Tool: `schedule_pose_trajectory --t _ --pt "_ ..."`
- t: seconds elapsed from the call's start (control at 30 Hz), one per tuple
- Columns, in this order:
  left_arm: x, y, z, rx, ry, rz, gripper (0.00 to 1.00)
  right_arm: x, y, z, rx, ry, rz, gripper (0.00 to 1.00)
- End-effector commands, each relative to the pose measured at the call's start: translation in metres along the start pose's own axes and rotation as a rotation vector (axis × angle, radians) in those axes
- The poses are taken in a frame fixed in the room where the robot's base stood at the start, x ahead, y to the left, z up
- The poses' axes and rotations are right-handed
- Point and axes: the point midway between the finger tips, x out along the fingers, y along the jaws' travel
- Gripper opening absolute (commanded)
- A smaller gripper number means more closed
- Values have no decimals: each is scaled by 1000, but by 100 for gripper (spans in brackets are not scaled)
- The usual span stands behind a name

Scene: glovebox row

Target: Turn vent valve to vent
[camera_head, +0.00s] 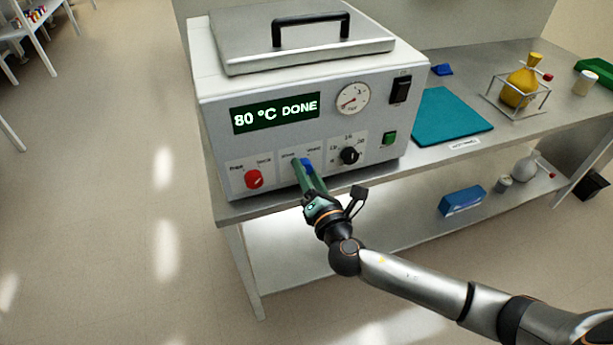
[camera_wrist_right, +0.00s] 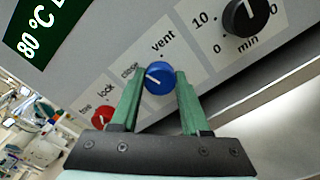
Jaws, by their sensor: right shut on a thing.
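The vent valve is a blue round knob (camera_wrist_right: 158,78) on the grey front panel of the oven. Above it are two labels; the right one reads "vent", and the left one is small and partly hidden by a finger. The knob's white pointer mark is on its left side, toward the left label. My right gripper (camera_head: 304,166) reaches the panel from below. Its green fingers are shut on either side of the blue knob, as the right wrist view shows. In the head view the fingers cover part of the knob (camera_head: 309,167). My left gripper is not in view.
The oven (camera_head: 215,150) shows "80 °C DONE". A red lock knob (camera_head: 254,179) is left of the valve; a black timer knob (camera_head: 349,155) is close on its right. A green button (camera_head: 389,138) and black switch (camera_head: 400,89) are further right. A teal mat (camera_head: 447,115) lies beside the oven.

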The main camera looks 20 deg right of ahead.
Motion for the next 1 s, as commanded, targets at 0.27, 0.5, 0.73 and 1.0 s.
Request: schedule_pose_trajectory --t 0.27,0.5,0.73,1.0 --pt "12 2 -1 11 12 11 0 0 -3 -2 267 -1 -3 0" --pt "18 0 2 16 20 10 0 0 -3 -2 495 -2 -2 0" --pt "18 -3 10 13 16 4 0 0 -3 -2 708 -2 -3 0" --pt "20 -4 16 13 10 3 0 0 -3 -1 909 -3 -3 0"
